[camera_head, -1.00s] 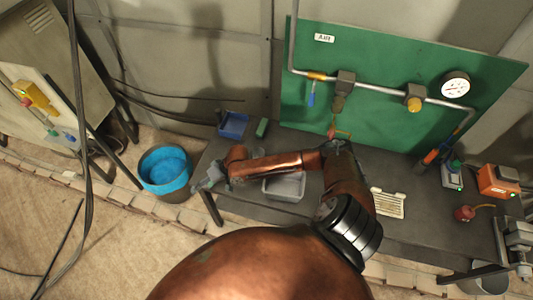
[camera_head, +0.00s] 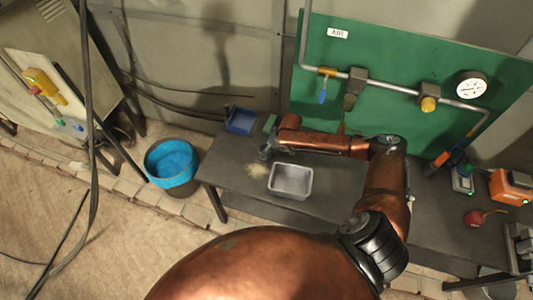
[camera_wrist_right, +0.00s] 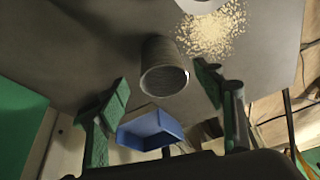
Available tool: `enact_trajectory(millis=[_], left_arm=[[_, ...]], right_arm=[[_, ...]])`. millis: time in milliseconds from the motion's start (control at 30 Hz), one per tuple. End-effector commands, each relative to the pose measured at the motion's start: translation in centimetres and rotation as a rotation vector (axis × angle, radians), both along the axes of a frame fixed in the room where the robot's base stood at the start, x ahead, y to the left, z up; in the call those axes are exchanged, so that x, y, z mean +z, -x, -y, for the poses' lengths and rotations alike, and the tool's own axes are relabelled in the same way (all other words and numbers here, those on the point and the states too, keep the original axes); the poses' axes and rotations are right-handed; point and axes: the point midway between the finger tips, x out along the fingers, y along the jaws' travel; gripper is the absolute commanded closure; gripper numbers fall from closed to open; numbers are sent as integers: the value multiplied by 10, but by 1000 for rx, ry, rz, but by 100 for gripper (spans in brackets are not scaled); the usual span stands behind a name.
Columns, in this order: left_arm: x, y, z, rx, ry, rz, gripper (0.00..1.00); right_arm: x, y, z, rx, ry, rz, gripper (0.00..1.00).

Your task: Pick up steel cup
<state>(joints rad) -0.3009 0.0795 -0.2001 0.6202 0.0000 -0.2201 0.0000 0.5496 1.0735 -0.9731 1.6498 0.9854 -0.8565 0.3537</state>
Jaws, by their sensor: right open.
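The steel cup (camera_wrist_right: 163,65) is a grey ribbed cup on the dark bench top in the right wrist view. It shows between the two fingers of my right gripper (camera_wrist_right: 164,86), with visible room on both sides. The gripper is open, and I see no finger touching the cup. In the head view my right gripper (camera_head: 268,151) is over the left part of the bench, between the blue bin and the grey tray. I cannot pick out the cup clearly there. My left gripper is not in view.
A pale grain pile (camera_head: 257,169) lies close to the cup. The green panel (camera_head: 390,95) with pipes stands behind. A blue bucket (camera_head: 172,165) is on the floor.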

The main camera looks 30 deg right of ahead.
Motion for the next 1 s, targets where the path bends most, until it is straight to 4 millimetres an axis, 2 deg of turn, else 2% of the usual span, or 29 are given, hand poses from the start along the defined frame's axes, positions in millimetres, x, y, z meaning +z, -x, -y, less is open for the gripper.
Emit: enact_trajectory(millis=[133, 300, 567, 1000], left_arm=[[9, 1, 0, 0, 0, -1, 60], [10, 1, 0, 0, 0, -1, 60], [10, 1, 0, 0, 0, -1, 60], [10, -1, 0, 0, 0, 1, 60]], right_arm=[[-16, -11, -9, 0, 0, 1, 38], [-34, -17, -10, -1, 0, 0, 38], [-37, -17, -10, -1, 0, 0, 38], [-37, -17, -10, -1, 0, 0, 67]])
